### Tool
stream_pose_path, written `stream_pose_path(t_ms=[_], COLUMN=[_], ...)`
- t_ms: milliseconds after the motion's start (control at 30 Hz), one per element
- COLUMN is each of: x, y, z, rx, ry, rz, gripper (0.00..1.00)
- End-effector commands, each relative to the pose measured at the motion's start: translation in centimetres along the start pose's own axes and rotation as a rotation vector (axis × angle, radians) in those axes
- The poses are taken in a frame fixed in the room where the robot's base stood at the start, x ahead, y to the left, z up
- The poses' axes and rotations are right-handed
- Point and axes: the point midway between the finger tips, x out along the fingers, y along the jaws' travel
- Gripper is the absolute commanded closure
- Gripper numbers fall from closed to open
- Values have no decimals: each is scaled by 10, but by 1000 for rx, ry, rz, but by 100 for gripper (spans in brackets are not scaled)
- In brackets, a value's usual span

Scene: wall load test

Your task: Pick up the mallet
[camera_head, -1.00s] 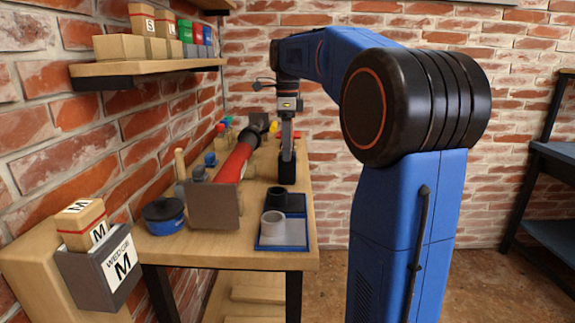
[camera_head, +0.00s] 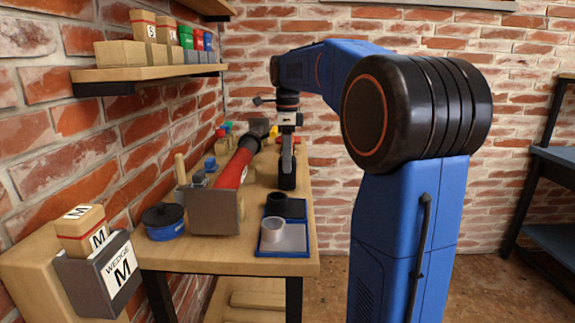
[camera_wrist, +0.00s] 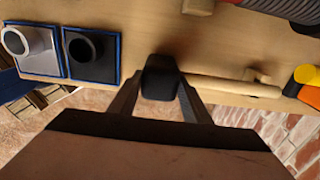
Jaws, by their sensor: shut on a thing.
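The mallet has a black head (camera_wrist: 160,78) and a pale wooden handle (camera_wrist: 235,87) that runs to the right in the wrist view. My gripper (camera_wrist: 161,88) is shut on the head, one finger on each side. In the head view my gripper (camera_head: 287,170) points down over the right side of the workbench, with the black mallet head (camera_head: 287,183) at its tips. The handle is hidden behind the gripper there. The mallet is at or very near the bench top; I cannot tell whether it touches.
The wooden bench (camera_head: 215,260) holds a red tool (camera_head: 232,172) behind a grey plate (camera_head: 213,211), a blue pot (camera_head: 165,222), and blue-edged trays with a grey cup (camera_head: 272,229) and a black cup (camera_head: 277,203). A brick wall and shelf (camera_head: 150,73) bound the left.

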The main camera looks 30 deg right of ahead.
Motion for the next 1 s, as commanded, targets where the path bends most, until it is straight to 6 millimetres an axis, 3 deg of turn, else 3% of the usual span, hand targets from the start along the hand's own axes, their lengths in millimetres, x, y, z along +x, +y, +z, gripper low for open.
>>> stream_pose_path(t_ms=[167,600,1000], x=[-19,-89,-99], y=[-1,0,0], z=[0,0,0], rx=[0,0,0], ry=[-1,-1,0], rz=[-4,-3,-1], gripper=[92,92,92])
